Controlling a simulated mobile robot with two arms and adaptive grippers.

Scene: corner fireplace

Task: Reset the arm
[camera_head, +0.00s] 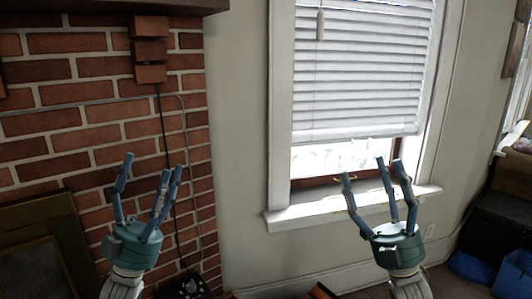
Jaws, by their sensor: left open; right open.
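My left gripper (148,192) is at the lower left, in front of the brick fireplace. Its blue fingers point up and are spread open, with nothing between them. My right gripper (376,190) is at the lower right, in front of the window sill. Its fingers also point up, open and empty. Both grippers are raised at about the same height and stand well apart.
The brick fireplace (75,90) fills the left side. A window with white blinds (360,70) and a white sill (330,212) is at the centre right. Blue items (470,267) lie on the floor at the lower right, by a dark cabinet (490,222).

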